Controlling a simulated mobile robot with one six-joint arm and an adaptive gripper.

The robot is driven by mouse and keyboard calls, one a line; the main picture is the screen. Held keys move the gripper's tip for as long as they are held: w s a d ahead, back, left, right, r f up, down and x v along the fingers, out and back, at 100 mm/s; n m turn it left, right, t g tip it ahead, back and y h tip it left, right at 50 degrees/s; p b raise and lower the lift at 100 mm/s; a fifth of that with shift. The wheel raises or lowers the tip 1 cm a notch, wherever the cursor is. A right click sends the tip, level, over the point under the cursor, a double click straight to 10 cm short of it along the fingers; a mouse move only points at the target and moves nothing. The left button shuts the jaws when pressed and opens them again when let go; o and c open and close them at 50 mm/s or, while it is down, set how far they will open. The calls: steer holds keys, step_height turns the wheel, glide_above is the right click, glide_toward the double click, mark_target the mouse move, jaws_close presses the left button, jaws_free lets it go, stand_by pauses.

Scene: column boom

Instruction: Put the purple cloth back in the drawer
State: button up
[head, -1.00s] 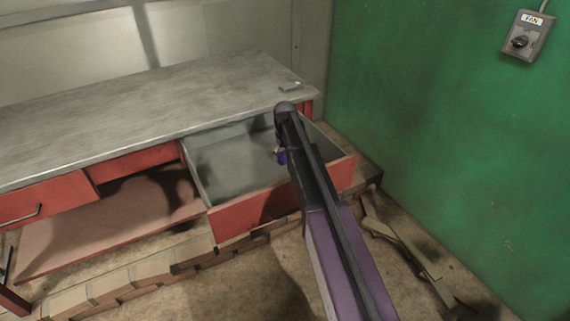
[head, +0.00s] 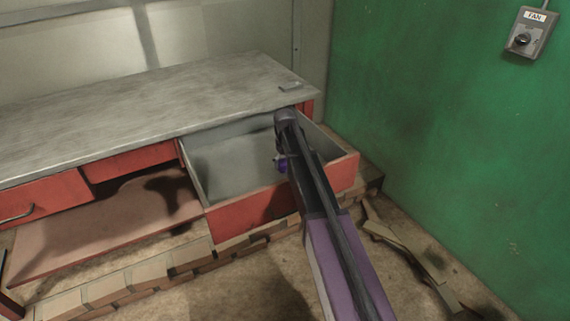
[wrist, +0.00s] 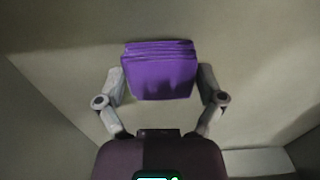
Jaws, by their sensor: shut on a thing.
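The purple cloth (wrist: 160,76) is a folded stack between the two fingers of my gripper (wrist: 162,86) in the wrist view. The gripper is shut on it, with a finger against each side. In the head view only a small purple bit of the cloth (head: 281,163) shows beside my arm; the rest is hidden behind it. The open drawer (head: 245,210) has a red front and a grey inside. My gripper and the cloth are over the drawer's right part. The wrist view shows a pale surface beneath the cloth; I cannot tell whether the cloth touches it.
The grey worktop (head: 130,110) lies behind the drawer, with a small flat object (head: 290,86) near its right end. A lower shelf (head: 110,225) is at left. Wood scraps (head: 410,250) lie on the floor at right, by the green wall (head: 440,130). The drawer's left part is empty.

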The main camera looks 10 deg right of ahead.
mark_target(285, 161)
steer(key=shift+f, duration=0.2)
steer(key=o, duration=0.7)
steer(key=shift+r, duration=0.3)
step_height(285, 161, up, 12)
steer(key=p, duration=1.2)
steer(key=shift+f, duration=0.1)
steer(key=s+m, duration=0.1)
steer(key=s, duration=0.8)
steer(key=s+m, duration=0.1)
steer(key=s, duration=0.9)
steer(key=s+m, duration=0.1)
steer(key=s, duration=0.9)
steer(key=shift+m, duration=0.3)
